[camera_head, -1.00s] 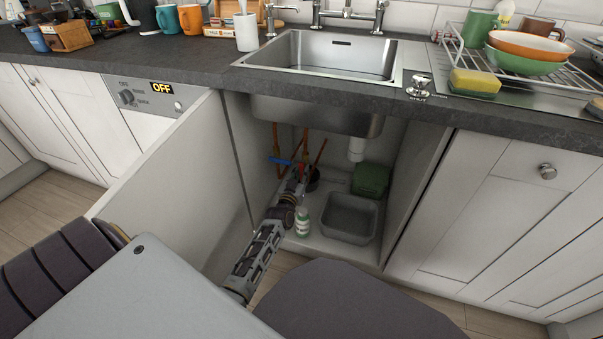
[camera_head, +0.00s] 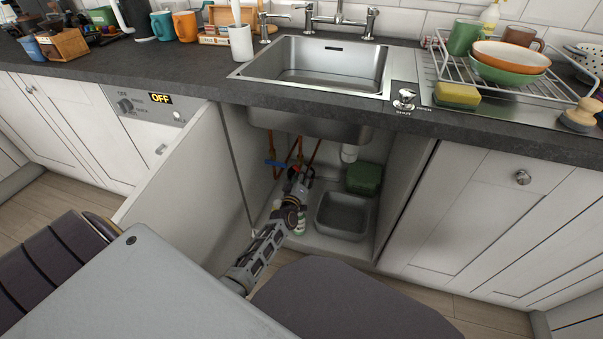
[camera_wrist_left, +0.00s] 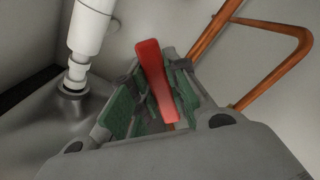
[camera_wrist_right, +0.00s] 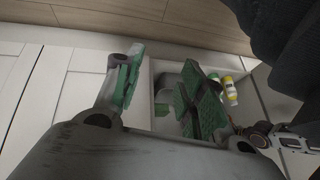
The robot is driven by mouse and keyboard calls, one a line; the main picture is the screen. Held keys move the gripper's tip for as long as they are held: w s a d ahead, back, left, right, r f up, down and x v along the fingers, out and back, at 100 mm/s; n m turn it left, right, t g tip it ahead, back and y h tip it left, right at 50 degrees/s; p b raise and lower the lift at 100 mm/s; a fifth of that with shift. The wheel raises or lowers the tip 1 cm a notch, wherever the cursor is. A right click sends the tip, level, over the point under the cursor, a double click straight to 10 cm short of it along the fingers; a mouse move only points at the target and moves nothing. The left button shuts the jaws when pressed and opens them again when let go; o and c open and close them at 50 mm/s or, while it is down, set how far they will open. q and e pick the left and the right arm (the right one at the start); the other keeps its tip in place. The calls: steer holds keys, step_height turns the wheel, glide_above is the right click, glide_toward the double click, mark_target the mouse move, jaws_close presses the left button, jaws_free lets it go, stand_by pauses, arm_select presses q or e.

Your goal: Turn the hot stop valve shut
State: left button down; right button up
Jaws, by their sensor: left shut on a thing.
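The hot stop valve's red lever (camera_wrist_left: 157,82) shows in the left wrist view, lying lengthwise between the green-padded fingers. My left gripper (camera_head: 300,176) reaches into the open cabinet under the sink and is shut on this lever. The valve body is hidden behind the fingers. A blue lever (camera_head: 276,162) sits on the copper pipes (camera_head: 297,152) left of the gripper. My right gripper (camera_wrist_right: 160,98) is open with nothing visible between its fingers; it is outside the head view.
A white drain pipe (camera_head: 349,153), a green box (camera_head: 364,178) and a grey basin (camera_head: 343,215) are right of my left gripper. A bottle (camera_head: 300,228) stands partly hidden by my left wrist. The open cabinet door (camera_head: 185,165) is left of my arm.

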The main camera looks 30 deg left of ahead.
arm_select(q)
steer(key=shift+d+r+n, duration=0.2)
steer(key=shift+r+n, duration=0.1)
steer(key=shift+n, duration=0.7)
steer(key=n, duration=0.1)
steer(key=n+p, duration=0.1)
steer(key=shift+w+d+r+n, duration=0.1)
steer(key=shift+d+r+n, duration=0.05)
steer(key=shift+r+n, duration=0.2)
steer(key=shift+d+r+n, duration=0.1)
steer(key=shift+r+n, duration=0.2)
steer(key=shift+n, duration=0.7)
steer(key=shift+r+n, duration=0.3)
steer(key=shift+n, duration=0.65)
arm_select(e)
steer(key=shift+s+d+r+g+h, duration=0.15)
steer(key=shift+d+r+g, duration=0.1)
steer(key=shift+r, duration=0.7)
steer(key=shift+s+d+r+g+h, duration=0.15)
steer(key=shift+d+r, duration=0.1)
steer(key=shift+r, duration=0.65)
steer(key=shift+w, duration=0.1)
arm_select(q)
steer(key=c, duration=1.4)
jaws_free()
arm_select(e)
steer(key=shift+w+r, duration=0.1)
arm_select(q)
steer(key=shift+o, duration=0.2)
